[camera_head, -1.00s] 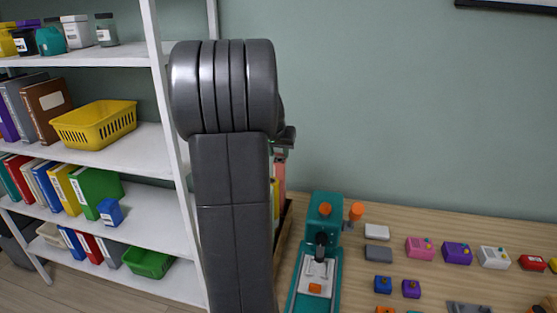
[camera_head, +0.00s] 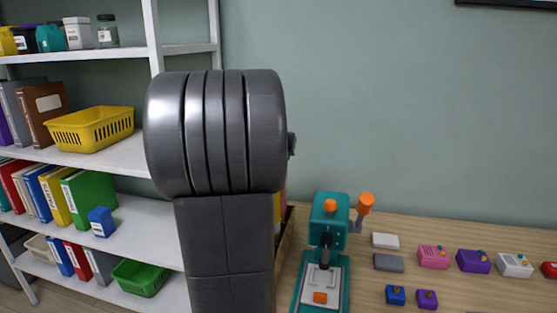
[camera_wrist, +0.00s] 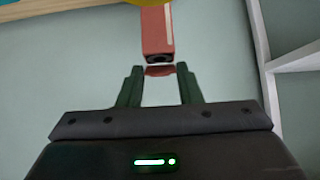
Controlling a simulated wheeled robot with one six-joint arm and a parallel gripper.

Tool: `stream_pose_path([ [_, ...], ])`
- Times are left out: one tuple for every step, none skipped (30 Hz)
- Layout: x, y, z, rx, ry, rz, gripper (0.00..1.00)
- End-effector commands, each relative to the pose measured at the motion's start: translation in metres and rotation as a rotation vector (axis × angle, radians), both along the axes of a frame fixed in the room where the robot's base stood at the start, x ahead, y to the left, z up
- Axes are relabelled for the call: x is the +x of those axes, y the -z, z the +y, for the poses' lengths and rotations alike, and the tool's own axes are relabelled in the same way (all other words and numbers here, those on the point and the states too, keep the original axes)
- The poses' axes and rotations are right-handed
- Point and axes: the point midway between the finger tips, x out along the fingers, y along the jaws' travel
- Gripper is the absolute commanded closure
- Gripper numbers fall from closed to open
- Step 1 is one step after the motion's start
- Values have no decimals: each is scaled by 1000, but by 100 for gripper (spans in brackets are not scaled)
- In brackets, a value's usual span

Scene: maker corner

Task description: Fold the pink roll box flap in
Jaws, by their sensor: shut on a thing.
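The pink roll box (camera_wrist: 156,28) shows in the wrist view as a long, narrow pink box with a pale stripe, its dark open end facing my gripper. A small reddish flap (camera_wrist: 159,71) sits at that end. My gripper (camera_wrist: 160,76) has a dark green finger on each side of the flap and is shut on it. In the head view my arm hides the gripper and the pink box.
A wooden crate (camera_head: 285,243) stands on the wooden table behind my arm. A teal press (camera_head: 328,222) with orange knobs stands to its right, then several small coloured boxes. A white shelf (camera_head: 150,215) with binders and baskets is at left.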

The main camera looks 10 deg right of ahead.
Motion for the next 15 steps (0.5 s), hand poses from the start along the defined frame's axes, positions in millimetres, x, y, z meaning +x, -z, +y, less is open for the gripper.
stream_pose_path([
  [0,1,0,1,0,2,91],
  [0,1,0,1,0,2,91],
  [0,1,0,1,0,3,91],
  [0,1,0,1,0,3,91],
  [0,1,0,1,0,3,91],
  [0,1,0,1,0,3,91],
  [0,1,0,1,0,3,91],
  [0,1,0,1,0,3,62],
  [0,1,0,1,0,3,60],
  [0,1,0,1,0,3,60],
  [0,1,0,1,0,3,60],
  [0,1,0,1,0,3,60],
  [0,0,0,1,0,3,60],
  [0,0,0,1,0,2,60],
  [0,0,0,1,0,2,60],
])
